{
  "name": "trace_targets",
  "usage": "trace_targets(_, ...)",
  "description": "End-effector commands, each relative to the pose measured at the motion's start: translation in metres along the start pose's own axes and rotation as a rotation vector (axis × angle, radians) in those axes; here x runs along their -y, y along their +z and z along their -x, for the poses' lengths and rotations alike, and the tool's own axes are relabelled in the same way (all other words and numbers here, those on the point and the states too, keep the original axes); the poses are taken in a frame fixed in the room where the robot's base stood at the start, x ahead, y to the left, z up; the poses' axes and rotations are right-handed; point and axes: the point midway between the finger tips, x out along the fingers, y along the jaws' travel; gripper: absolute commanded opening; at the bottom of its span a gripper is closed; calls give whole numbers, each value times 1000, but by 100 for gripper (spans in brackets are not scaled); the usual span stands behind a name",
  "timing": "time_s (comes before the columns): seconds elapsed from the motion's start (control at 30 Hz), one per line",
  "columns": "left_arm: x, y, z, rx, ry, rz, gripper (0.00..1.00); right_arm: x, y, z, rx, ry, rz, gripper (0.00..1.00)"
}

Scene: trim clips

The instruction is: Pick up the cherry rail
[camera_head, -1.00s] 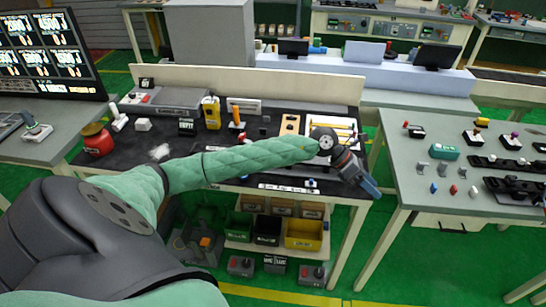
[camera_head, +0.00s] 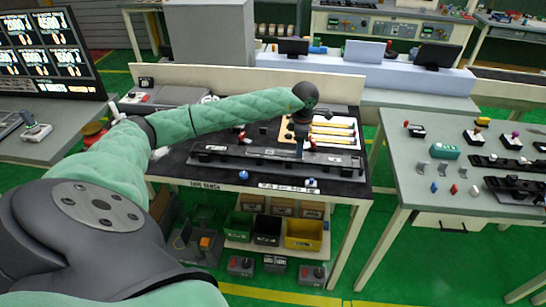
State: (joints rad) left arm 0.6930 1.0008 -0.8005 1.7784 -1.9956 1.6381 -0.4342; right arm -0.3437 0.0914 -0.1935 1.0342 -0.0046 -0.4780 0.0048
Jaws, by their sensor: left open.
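My left gripper (camera_head: 299,148) points down over the worktable, with its dark jaws open. Its fingertips are small and dark, just above or at a long dark grey bar (camera_head: 235,158) lying across the table's front part; I cannot tell whether they touch. Behind and right of the gripper, a pale tray (camera_head: 345,146) holds several slim yellowish bars (camera_head: 332,131). No piece can be clearly identified as the cherry rail; it may be hidden or too small to tell. My right gripper is not in view.
A low cream board (camera_head: 210,77) backs the table. My left arm hides much of the table's left part. Green, black and yellow bins (camera_head: 303,235) stand on the shelf below. A grey side table (camera_head: 440,190) with small parts stands to the right, across a gap.

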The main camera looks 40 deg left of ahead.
Motion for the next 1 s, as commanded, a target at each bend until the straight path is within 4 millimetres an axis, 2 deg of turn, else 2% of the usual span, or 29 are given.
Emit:
trace_targets(0.17, 1, -2, -16, -1, -2, 0, 60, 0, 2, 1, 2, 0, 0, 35)
trace_targets(0.3, 1, -3, -37, 1, -2, 0, 60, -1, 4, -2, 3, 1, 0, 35)
trace_targets(0.4, 1, -4, -47, 0, -1, 1, 60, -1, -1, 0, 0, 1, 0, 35)
trace_targets(0.67, 0, -3, -50, 1, 0, 0, 60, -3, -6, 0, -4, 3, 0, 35)
trace_targets(0.8, 1, -3, -50, 1, 0, 0, 32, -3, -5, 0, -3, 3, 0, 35)
trace_targets(0.9, 0, -3, -49, 2, 0, 0, 18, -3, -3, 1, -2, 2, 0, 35)
trace_targets(1.0, 0, -3, -49, 2, 0, 0, 18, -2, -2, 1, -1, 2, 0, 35)
